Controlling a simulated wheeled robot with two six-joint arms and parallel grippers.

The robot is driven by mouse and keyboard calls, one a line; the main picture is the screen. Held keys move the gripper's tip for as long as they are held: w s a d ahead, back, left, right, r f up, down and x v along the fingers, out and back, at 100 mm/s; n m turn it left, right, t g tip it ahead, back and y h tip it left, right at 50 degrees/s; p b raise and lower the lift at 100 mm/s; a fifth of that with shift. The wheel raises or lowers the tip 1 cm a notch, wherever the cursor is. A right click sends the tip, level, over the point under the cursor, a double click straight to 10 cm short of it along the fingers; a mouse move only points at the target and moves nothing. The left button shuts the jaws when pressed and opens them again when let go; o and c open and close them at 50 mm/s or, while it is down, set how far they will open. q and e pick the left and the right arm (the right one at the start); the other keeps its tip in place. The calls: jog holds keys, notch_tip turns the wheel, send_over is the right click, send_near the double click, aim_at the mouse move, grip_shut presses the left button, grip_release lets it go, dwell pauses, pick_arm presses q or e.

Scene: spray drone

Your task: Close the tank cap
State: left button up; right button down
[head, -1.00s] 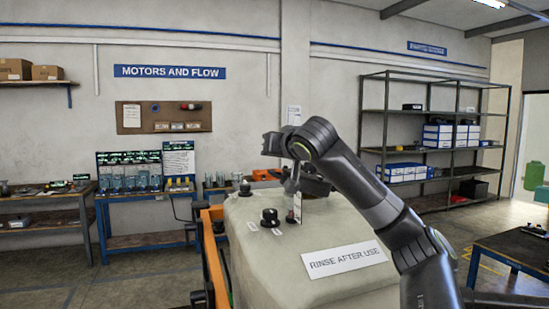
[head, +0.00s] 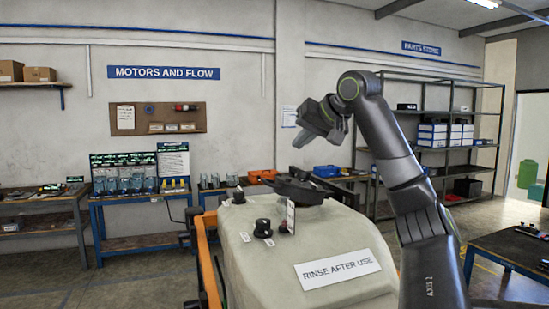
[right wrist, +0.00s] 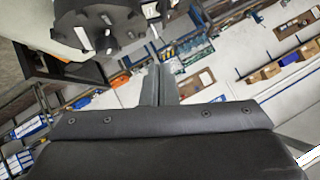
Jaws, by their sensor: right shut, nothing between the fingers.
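The tank (head: 330,235) is a large pale beige body with a "RINSE AFTER USE" label on its front. The black tank cap (head: 300,188) is a wide lobed disc on top of it, lying roughly flat; I cannot tell whether it is fully seated. It also shows at the upper left in the right wrist view (right wrist: 88,42). My right gripper (head: 304,138) is raised above the cap, apart from it and empty. Its fingers (right wrist: 160,84) are shut together in the right wrist view. My left gripper is not in view.
A small black knob (head: 263,228) and a white hanging tag (head: 291,215) are on the tank in front of the cap. An orange frame (head: 207,255) runs along the tank's left side. Workbenches stand along the back wall and a shelf rack (head: 435,140) at the right.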

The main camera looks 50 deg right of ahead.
jog(key=r+y, duration=0.1)
jog(key=p, duration=0.4)
send_over(282, 181)
notch_tip(282, 181, down, 6)
jog(key=shift+r, duration=0.15)
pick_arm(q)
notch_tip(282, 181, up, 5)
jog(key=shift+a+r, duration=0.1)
pick_arm(e)
jog(key=f, duration=0.1)
jog(key=w+a+f, duration=0.1)
jog(key=f, duration=0.2)
jog(key=shift+w+a+f, duration=0.15)
jog(key=shift+w+a, duration=0.1)
jog(key=shift+a, duration=0.1)
